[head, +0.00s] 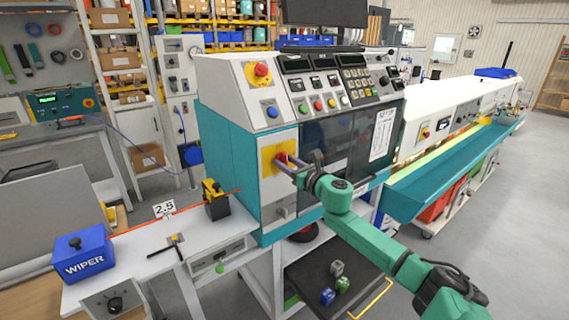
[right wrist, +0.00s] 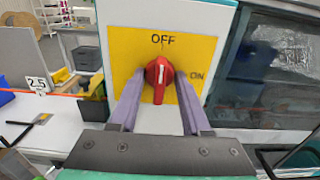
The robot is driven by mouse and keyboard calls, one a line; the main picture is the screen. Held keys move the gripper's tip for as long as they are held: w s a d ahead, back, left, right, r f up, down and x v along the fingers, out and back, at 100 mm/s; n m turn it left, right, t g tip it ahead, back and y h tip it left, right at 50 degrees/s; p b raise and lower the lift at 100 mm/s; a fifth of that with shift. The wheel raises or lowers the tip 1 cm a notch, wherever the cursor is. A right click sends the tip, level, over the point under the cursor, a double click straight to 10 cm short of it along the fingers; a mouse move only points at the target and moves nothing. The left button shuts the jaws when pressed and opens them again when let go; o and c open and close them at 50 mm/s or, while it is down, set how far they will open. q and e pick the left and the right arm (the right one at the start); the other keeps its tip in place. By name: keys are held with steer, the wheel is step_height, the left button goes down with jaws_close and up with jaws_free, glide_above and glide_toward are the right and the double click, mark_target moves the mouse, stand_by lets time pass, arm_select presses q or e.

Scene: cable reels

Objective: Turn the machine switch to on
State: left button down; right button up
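The machine switch is a red knob (head: 281,158) on a yellow plate (head: 268,165) on the front of the teal and white machine. In the right wrist view the knob (right wrist: 159,73) stands upright, its white mark pointing up toward OFF; ON is printed to the right on the yellow plate (right wrist: 125,45). My right gripper (right wrist: 158,85) is open. Its two purple fingers reach toward the plate, one on each side of the knob, with gaps showing. In the head view my right gripper (head: 287,163) is at the knob and partly covers it. My left gripper is not in view.
A control panel (head: 320,90) with buttons is above the switch. A white bench (head: 150,250) with a blue WIPER box (head: 84,255) is at left. A dark tray (head: 335,285) with small spools is below my arm.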

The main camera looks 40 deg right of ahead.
steer(key=shift+c, duration=1.4)
steer(key=m+p, duration=0.1)
steer(key=m, duration=0.1)
steer(key=shift+r+m, duration=0.1)
steer(key=shift+m, duration=0.2)
steer(key=m+p, duration=0.2)
steer(key=m, duration=0.3)
steer(key=m+p, duration=0.2)
steer(key=m, duration=0.2)
steer(key=shift+m, duration=0.3)
steer(key=m+p, duration=0.3)
steer(key=m, duration=0.1)
steer(key=shift+m, duration=0.3)
steer(key=o, duration=0.9)
steer(key=shift+o, duration=0.2)
